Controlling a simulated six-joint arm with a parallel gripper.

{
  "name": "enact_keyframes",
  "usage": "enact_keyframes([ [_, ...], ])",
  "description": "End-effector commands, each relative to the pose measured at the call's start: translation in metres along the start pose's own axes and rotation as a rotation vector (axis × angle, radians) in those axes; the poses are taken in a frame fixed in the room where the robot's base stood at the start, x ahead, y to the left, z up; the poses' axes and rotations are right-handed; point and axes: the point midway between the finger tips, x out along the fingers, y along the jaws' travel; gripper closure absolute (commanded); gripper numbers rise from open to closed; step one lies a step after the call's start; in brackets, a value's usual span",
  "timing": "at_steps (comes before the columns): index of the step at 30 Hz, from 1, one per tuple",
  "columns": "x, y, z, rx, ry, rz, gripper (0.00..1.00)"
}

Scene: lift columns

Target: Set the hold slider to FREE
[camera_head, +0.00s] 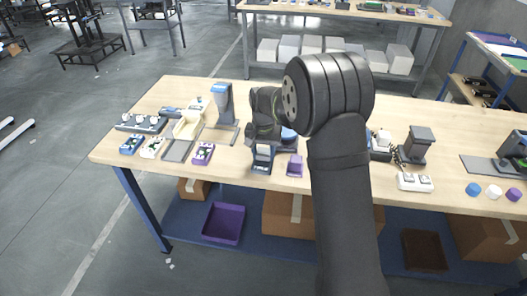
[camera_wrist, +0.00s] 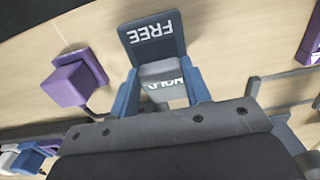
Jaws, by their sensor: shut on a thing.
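The hold slider is a small grey block (camera_wrist: 160,71) in the wrist view. It is beside a dark blue plate (camera_wrist: 150,38) whose FREE label reads upside down. Partly covered, upside-down letters show on the block's near side, towards my gripper. My gripper (camera_wrist: 163,90) has a blue finger on each side of the block and is shut on it. In the head view the slider's dark blue base (camera_head: 262,167) stands at the table's front edge. My gripper (camera_head: 264,138) is above it, and my wrist hides part of the area.
A purple block on a purple plate (camera_head: 295,168) stands just right of the slider; it also shows in the wrist view (camera_wrist: 73,82). A blue-topped post (camera_head: 223,103) stands to the left. Trays, switch boxes and a dark grey stand (camera_head: 417,145) are farther along the table.

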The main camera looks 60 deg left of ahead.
Motion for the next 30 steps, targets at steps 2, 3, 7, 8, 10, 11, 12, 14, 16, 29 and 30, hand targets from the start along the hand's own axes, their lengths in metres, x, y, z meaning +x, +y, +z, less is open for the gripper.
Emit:
enact_keyframes([
  [2, -0.001, -0.001, 0.010, -0.001, -0.001, 0.000, 0.97],
  [3, -0.001, -0.001, 0.014, -0.001, -0.001, 0.000, 0.97],
  [7, -0.001, 0.000, 0.025, 0.001, -0.001, 0.000, 0.97],
  [8, -0.001, 0.000, 0.025, 0.001, -0.001, 0.000, 0.97],
  [10, 0.000, 0.000, 0.025, 0.001, -0.002, 0.001, 0.97],
  [11, 0.000, 0.000, 0.026, 0.001, -0.003, 0.001, 0.97],
  [12, 0.000, 0.000, 0.026, 0.001, -0.004, 0.001, 0.97],
  [14, 0.000, 0.000, 0.026, 0.001, -0.005, 0.001, 0.97],
  [16, 0.000, 0.000, 0.026, 0.001, -0.006, 0.001, 0.45],
  [29, -0.006, 0.000, 0.024, 0.001, 0.000, 0.000, 0.35],
  [30, -0.010, 0.000, 0.024, 0.001, 0.001, 0.000, 0.35],
])
